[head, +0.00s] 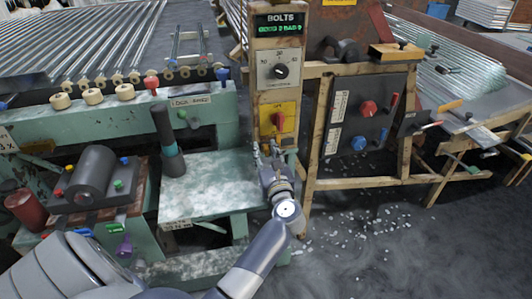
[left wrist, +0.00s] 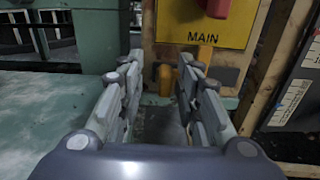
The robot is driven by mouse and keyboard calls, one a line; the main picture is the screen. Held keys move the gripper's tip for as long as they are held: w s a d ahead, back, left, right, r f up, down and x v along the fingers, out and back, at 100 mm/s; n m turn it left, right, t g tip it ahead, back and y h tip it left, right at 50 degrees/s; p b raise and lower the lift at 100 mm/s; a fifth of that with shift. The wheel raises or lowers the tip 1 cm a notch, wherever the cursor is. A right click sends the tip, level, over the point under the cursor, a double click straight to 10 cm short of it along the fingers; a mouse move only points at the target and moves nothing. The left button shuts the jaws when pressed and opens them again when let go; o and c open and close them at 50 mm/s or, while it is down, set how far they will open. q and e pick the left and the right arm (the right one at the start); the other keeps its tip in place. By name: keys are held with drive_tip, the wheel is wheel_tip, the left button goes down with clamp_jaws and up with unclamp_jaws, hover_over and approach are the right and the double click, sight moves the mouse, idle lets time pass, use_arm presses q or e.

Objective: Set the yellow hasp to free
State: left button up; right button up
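A yellow plate marked MAIN (left wrist: 205,22) sits on the front of a tan post, with a red handle (left wrist: 216,6) on it; in the head view the red handle (head: 278,122) stands on the yellow plate. Just below the plate are two small yellow pieces, an upper one (left wrist: 205,52) and a lower one (left wrist: 165,80). They look like the yellow hasp, but its setting is unclear. My left gripper (left wrist: 156,62) is open, its fingers apart and pointing at the post just below the plate. In the head view my left gripper (head: 266,150) hides this spot. My right gripper is out of view.
A pale green bench (head: 205,190) stands left of the post. A dark panel with red and blue knobs (head: 365,125) is on a wooden frame to the right. A dial (head: 280,71) and a BOLTS display (head: 279,24) are higher on the post. Glass bits (head: 370,225) litter the floor.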

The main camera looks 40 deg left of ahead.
use_arm(q)
drive_tip(key=v, duration=0.7)
drive_tip(key=shift+s+d, duration=0.2)
